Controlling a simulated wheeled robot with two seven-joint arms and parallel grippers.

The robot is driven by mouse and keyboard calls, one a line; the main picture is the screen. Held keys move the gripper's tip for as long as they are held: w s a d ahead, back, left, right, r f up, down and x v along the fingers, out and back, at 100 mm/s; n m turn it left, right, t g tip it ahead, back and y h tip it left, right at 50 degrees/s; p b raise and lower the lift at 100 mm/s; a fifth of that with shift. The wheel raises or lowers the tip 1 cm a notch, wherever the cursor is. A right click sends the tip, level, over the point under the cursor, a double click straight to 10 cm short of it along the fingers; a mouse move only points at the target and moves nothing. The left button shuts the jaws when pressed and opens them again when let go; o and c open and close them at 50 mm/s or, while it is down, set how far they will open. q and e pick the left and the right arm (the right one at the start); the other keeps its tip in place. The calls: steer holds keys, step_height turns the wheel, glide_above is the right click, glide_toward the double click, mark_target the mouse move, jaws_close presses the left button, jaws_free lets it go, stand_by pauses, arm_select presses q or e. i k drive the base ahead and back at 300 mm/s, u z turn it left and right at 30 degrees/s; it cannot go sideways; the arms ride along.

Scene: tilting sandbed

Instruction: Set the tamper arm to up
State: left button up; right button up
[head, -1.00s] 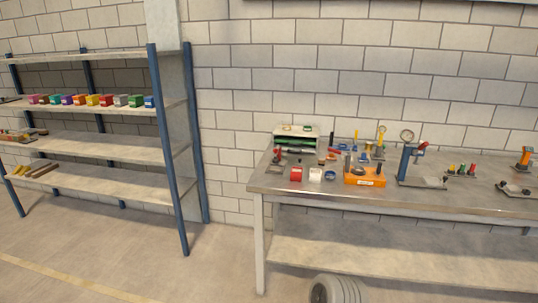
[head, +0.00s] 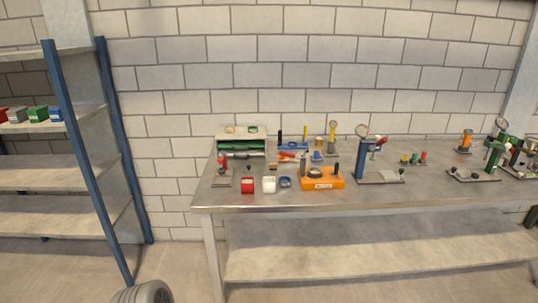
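I cannot tell for sure which device carries the tamper arm. A blue upright stand (head: 360,161) with a round gauge on top and a red-tipped lever stands on a grey base plate on the workbench (head: 400,205). A green upright stand (head: 493,156) with a gauge and levers is farther right on the bench. An orange block (head: 322,179) with a white label, a dark round part and a dark post sits left of the blue stand. The lever positions are too small to read exactly. Neither of my grippers is in view.
A shelf rack (head: 65,130) stands left. A tire (head: 143,293) lies on the floor, bottom left. Floor between rack and bench is clear.

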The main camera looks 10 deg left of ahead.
mark_target(221, 170)
steer(key=i, duration=0.9)
steer(key=u, duration=0.35)
